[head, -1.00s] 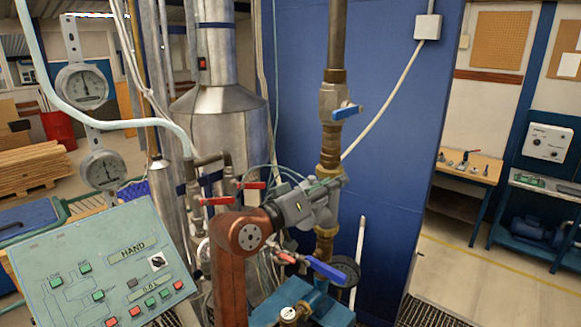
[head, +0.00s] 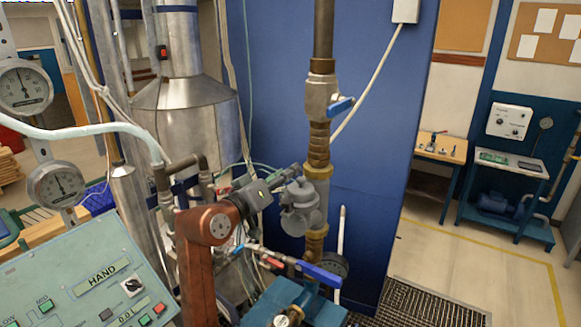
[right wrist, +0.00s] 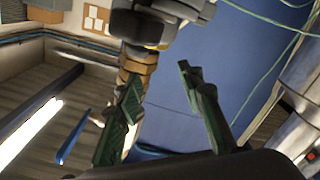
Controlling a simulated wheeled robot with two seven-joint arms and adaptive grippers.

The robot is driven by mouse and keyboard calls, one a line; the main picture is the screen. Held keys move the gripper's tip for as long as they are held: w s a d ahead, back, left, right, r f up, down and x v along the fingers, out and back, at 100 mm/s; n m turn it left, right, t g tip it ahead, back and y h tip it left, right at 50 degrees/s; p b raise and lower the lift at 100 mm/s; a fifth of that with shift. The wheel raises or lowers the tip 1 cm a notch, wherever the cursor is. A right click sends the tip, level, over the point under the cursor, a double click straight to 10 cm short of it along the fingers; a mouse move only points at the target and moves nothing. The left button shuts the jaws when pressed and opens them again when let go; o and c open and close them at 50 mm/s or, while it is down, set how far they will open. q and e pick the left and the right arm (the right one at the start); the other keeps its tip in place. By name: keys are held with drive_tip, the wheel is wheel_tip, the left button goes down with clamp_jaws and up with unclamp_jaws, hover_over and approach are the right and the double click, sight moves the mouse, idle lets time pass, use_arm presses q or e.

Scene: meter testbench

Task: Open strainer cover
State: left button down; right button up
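The strainer, as far as I can tell, is the grey rounded metal fitting (head: 300,208) on the vertical brass pipe in the head view. A dark grey metal body, probably the same fitting, shows at the top of the right wrist view (right wrist: 140,27). I cannot make out whether its cover is open or shut. My right gripper (head: 284,179) is just left of the fitting's upper part. In the right wrist view its two green fingers (right wrist: 157,80) stand apart with nothing held between them. My left gripper is not in view.
A blue-handled valve (head: 338,105) sits above on the pipe. A green control panel (head: 85,275) stands at the lower left. A blue wall panel (head: 385,150) is behind. Open floor lies to the right.

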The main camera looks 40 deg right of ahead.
drive_tip(key=shift+w+d, duration=0.35)
drive_tip(key=shift+d, duration=0.2)
drive_tip(key=shift+w+d, duration=0.2)
drive_tip(key=shift+d, duration=0.5)
drive_tip(key=shift+c, duration=0.4)
clamp_jaws()
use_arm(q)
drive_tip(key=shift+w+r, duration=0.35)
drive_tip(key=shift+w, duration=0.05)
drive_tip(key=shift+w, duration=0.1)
use_arm(e)
drive_tip(key=c, duration=0.9)
unclamp_jaws()
